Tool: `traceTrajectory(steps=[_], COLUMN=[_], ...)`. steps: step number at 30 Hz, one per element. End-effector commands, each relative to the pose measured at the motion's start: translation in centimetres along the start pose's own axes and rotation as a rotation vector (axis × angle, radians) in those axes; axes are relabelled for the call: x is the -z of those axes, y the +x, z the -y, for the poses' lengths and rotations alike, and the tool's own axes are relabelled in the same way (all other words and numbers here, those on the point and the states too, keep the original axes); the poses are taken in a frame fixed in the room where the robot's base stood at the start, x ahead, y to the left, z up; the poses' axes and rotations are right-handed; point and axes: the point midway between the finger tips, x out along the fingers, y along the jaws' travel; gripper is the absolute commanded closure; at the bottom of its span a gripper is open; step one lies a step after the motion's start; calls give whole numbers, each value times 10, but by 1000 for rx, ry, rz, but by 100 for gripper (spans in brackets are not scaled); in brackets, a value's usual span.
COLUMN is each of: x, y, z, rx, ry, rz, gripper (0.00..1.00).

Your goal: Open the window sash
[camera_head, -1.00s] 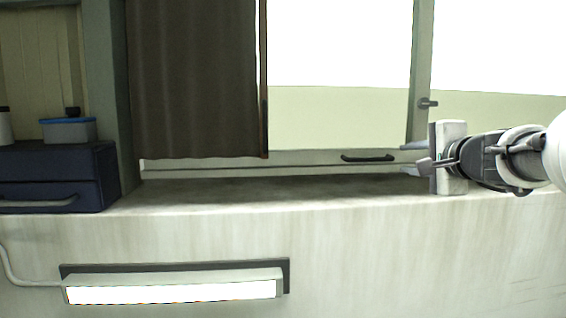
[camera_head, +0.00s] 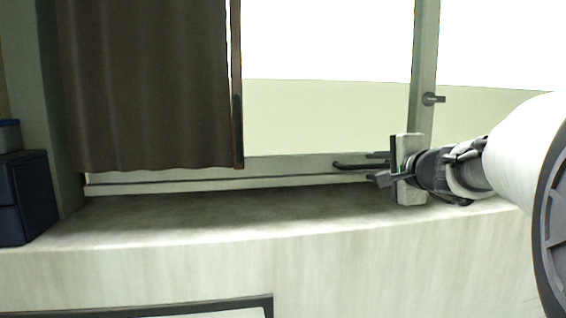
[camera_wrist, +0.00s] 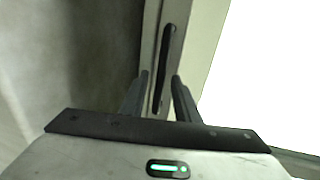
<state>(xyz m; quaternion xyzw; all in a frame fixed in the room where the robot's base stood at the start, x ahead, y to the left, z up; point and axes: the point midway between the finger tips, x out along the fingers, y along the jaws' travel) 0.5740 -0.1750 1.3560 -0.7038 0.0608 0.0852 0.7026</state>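The window sash has a pale bottom rail (camera_head: 290,165) below a bright pane. A dark bar handle (camera_head: 346,166) sits on the right part of this rail; it also shows in the wrist view (camera_wrist: 163,65), running lengthwise away from the camera. My gripper (camera_head: 377,166) is at the right end of the handle, and its fingers point left along the rail. In the wrist view my gripper (camera_wrist: 160,77) is open, with one finger on each side of the handle and a visible gap on both sides. The handle's right end is partly hidden by the fingers in the head view.
A dark curtain (camera_head: 150,85) hangs over the left part of the window. A post (camera_head: 424,70) with a small dark latch (camera_head: 433,98) stands right of the pane. The sill (camera_head: 220,216) below is bare. A dark blue box (camera_head: 27,197) stands at far left.

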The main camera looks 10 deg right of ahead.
Motion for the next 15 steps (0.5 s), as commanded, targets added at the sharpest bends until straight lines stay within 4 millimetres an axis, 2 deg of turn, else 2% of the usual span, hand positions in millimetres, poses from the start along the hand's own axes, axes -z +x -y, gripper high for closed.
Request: traceTrajectory(steps=[9, 14, 15], x=[0, 0, 0], y=[0, 0, 0], z=[0, 0, 0], rx=[0, 0, 0], ry=[0, 0, 0], rz=[0, 0, 0], gripper=[71, 98, 100])
